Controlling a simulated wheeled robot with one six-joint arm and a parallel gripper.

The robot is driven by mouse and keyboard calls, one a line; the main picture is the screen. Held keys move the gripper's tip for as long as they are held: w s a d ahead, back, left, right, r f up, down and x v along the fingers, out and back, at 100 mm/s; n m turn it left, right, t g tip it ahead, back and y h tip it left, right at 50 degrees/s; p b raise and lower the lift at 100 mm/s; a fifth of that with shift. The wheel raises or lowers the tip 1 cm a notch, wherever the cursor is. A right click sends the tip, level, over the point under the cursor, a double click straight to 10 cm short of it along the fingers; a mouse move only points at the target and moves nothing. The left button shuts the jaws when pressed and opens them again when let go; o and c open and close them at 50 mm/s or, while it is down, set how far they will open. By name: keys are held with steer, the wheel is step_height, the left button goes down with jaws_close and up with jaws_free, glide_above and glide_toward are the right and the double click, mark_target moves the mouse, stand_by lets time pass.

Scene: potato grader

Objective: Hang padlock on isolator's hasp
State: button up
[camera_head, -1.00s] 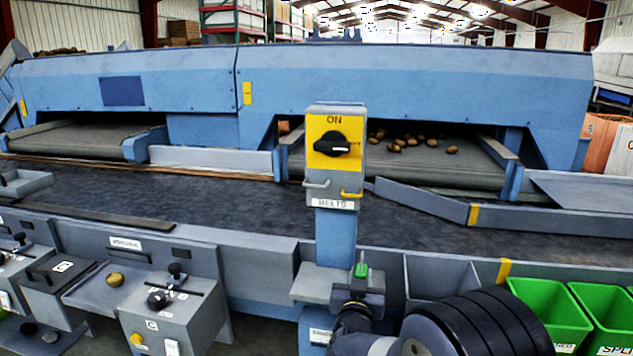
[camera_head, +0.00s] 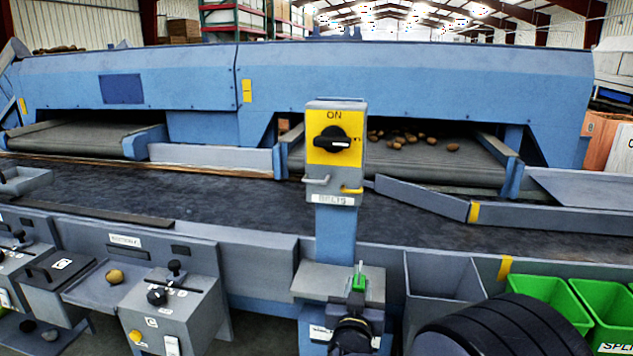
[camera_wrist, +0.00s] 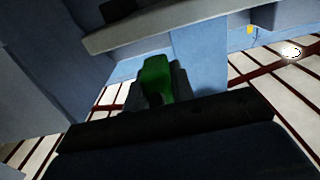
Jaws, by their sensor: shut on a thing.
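The isolator (camera_head: 322,172) is a grey box on a blue post, with a yellow plate, a black rotary knob at ON and a BELTS label. A yellow hasp (camera_head: 352,190) sticks out at its lower right, and a grey loop sits at its lower left. My gripper (camera_head: 358,292) is shut on a green padlock (camera_head: 359,282), below the hasp and in front of the post's shelf. A thin upright piece shows above the padlock's body; its shackle is too small to make out. The wrist view shows the padlock (camera_wrist: 157,78) between the dark fingers.
A grey shelf (camera_head: 312,281) juts from the post behind my gripper. A grey open bin (camera_head: 440,278) and green bins (camera_head: 535,295) stand to the right. A control box (camera_head: 185,315) with knobs stands to the left. The dark belt (camera_head: 230,205) runs behind the post.

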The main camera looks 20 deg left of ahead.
steer(key=shift+v, duration=1.75)
